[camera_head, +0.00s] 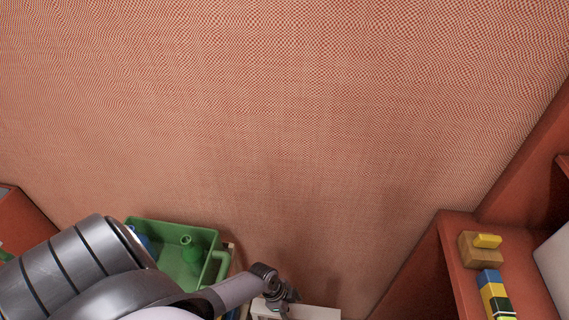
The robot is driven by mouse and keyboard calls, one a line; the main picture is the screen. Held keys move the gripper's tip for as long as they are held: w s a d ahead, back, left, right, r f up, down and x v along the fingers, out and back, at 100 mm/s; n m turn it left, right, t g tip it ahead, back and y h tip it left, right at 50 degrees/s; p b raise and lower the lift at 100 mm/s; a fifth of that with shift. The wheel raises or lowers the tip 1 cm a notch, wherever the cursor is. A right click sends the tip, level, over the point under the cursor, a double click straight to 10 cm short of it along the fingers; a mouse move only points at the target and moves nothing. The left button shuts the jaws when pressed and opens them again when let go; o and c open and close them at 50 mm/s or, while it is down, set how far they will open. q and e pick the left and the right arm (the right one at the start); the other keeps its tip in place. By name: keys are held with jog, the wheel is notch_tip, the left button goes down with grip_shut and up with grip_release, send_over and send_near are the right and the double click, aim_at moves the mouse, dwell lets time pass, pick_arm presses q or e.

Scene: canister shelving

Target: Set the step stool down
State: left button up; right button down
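A white flat piece (312,313), possibly part of the step stool, shows at the bottom edge of the head view. Most of it is cut off by the frame. My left arm comes in from the lower left, and its dark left gripper (283,291) is over or beside the left end of the white piece. I cannot tell whether its fingers are open, shut or touching the piece. My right gripper is not in view.
A green bin (226,262) holding a green bottle-like item (190,248) and something blue stands beside my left arm. A red-brown shelf (456,232) at right carries a wooden block (480,253) and coloured blocks (491,290). The checkered surface (290,120) beyond is bare.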

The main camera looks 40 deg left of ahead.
pick_arm(q)
jog(key=p+v, duration=0.1)
jog(key=v, duration=0.9)
jog(key=shift+d, duration=0.1)
